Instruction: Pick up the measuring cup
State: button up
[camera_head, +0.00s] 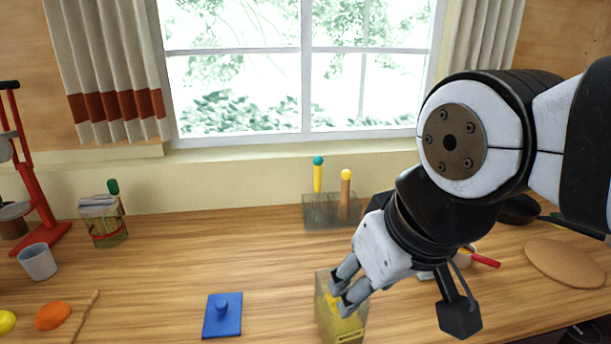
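A small pale cup with a red handle (485,261) lies on the table to the right of my gripper. It looks like the measuring cup, but my arm hides part of it. My gripper (339,298) points down and left, in front of or over a yellowish see-through box (326,318) near the table's front edge. The two fingers look close together from this side. I cannot tell the gap between them or whether they touch the box. I see nothing clearly held.
A blue block with a knob (222,315) lies left of the box. A clear holder with two ball-topped sticks (331,214) stands behind. A grey cup (38,262), a jar (104,228) and a red stand (37,195) are left. A round brown mat (567,262) lies right.

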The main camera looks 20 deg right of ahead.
aim_at(463, 258)
jog(key=z, duration=1.15)
